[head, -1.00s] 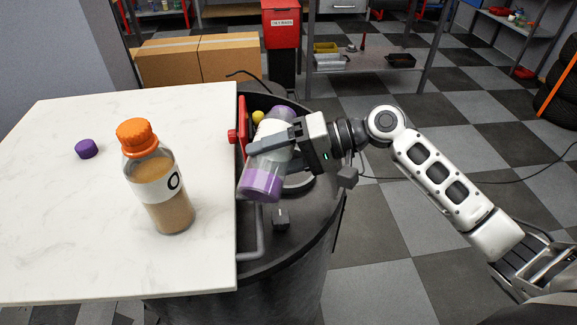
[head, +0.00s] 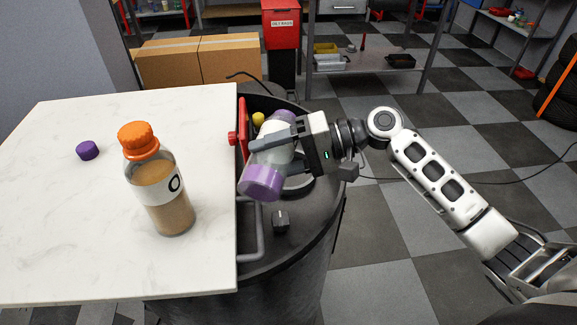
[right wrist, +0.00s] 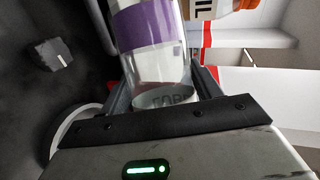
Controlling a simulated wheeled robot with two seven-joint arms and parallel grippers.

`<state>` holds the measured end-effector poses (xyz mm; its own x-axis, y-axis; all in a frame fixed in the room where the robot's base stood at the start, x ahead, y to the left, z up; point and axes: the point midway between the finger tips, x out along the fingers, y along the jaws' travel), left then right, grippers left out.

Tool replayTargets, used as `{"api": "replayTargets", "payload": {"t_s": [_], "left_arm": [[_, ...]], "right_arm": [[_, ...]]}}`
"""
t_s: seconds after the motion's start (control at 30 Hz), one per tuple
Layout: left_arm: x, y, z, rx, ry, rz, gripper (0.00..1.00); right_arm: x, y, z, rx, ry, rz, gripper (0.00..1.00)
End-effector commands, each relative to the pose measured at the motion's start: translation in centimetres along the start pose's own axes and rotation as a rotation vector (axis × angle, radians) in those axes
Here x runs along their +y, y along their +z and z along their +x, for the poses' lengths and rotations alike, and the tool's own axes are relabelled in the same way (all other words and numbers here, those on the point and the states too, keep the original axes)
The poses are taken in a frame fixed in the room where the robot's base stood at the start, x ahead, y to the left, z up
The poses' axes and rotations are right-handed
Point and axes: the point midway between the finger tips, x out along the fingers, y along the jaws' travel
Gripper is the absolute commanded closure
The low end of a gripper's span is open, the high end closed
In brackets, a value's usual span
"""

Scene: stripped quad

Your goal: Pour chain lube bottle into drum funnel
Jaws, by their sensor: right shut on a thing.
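In the right wrist view, the bottle (right wrist: 150,35) shows a purple band and a partly hidden printed label between the fingers. Its mouth and any stream are hidden. The drum-top funnel is mostly hidden behind the gripper and bottle. A purple cap (head: 87,150) lies on the white table. My left gripper is not in view.
A bottle of brown liquid with an orange cap (head: 158,180) stands on the white table (head: 60,240), near its right edge. A red part (head: 242,130) stands at the drum's left, beside the table edge. Cardboard boxes (head: 200,60) and a red bin (head: 281,20) are behind.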

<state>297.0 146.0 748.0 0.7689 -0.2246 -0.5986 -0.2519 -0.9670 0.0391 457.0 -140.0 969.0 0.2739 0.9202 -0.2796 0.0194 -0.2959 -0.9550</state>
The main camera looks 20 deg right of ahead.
Motion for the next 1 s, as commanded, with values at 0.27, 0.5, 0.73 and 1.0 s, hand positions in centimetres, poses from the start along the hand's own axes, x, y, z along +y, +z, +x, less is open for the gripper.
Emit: {"api": "replayTargets", "payload": {"t_s": [0.27,0.5,0.73,1.0], "left_arm": [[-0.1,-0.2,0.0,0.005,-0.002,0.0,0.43],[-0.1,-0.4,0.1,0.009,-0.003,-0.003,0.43],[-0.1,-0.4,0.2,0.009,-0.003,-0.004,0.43],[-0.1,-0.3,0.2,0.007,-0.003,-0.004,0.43]], "right_arm": [[0.0,-0.2,-0.1,-0.008,-0.016,0.033,0.7],[0.4,-0.2,0.0,-0.015,-0.028,0.064,0.7],[0.7,-0.2,0.1,-0.022,-0.041,0.091,0.7],[1.0,-0.1,0.2,-0.03,-0.053,0.124,0.7]]}}
